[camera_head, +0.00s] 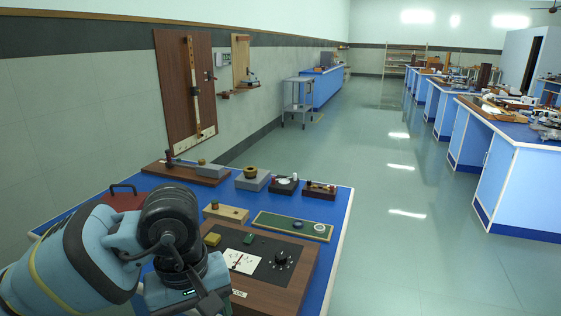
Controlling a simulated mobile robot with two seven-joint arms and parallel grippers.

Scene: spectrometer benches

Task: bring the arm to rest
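My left arm (110,245) comes in from the lower left and is bent over the near left part of the blue bench (342,205). Its wrist end is at the bottom edge of the view, beside a wooden meter box (300,268) with a white dial and a black knob. The fingertips of my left gripper are not visible, so I cannot see whether it holds anything. My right arm and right gripper are not in view.
On the bench are a red case (124,200), a green strip board (292,226), a small wooden block (226,213) and several small instruments behind. A wall stands at left. Open floor (400,240) lies right, before more blue benches (520,180). A cart (297,100) stands farther back.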

